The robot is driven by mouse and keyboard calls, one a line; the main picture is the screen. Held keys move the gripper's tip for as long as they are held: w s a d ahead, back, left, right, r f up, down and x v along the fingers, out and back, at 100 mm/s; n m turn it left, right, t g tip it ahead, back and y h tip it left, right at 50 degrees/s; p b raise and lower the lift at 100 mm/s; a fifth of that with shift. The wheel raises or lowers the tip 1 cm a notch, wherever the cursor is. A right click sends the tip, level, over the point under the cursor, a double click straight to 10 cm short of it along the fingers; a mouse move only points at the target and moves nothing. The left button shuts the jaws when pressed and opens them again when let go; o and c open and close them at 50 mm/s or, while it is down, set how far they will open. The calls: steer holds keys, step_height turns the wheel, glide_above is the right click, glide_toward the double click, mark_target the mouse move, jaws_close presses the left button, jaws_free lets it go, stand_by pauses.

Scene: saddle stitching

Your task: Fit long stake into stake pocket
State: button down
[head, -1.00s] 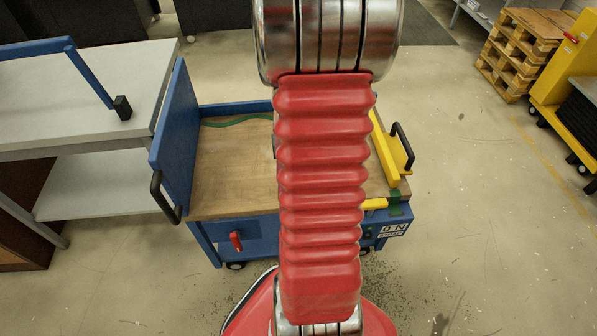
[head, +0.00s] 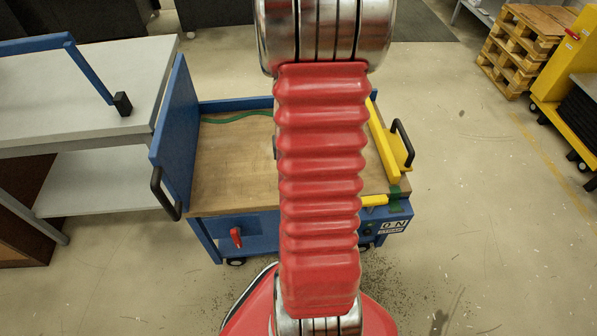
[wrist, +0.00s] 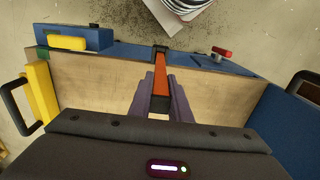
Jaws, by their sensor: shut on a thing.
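My gripper (wrist: 160,108) is shut on the orange long stake (wrist: 161,76), which shows between its two dark fingers in the wrist view. The stake has a black band between the fingers and a black end (wrist: 160,49) by the blue front edge of the cart (wrist: 130,53). I cannot tell whether that end is above the edge or touching it. I cannot make out the stake pocket for certain. In the head view my arm hides the gripper and the stake.
The cart has a wooden deck (head: 235,170), a tall blue left end panel (head: 175,125), a yellow bar (head: 384,145) with a black handle on the right, and a red lever (head: 236,238) in front. A grey table (head: 70,90) stands left.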

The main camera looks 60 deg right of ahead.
steer(key=shift+f, duration=0.55)
steer(key=c, duration=1.6)
jaws_free()
steer(key=shift+o, duration=0.2)
step_height(320, 180, up, 14)
steer(key=shift+f, duration=0.1)
steer(key=shift+f, duration=0.1)
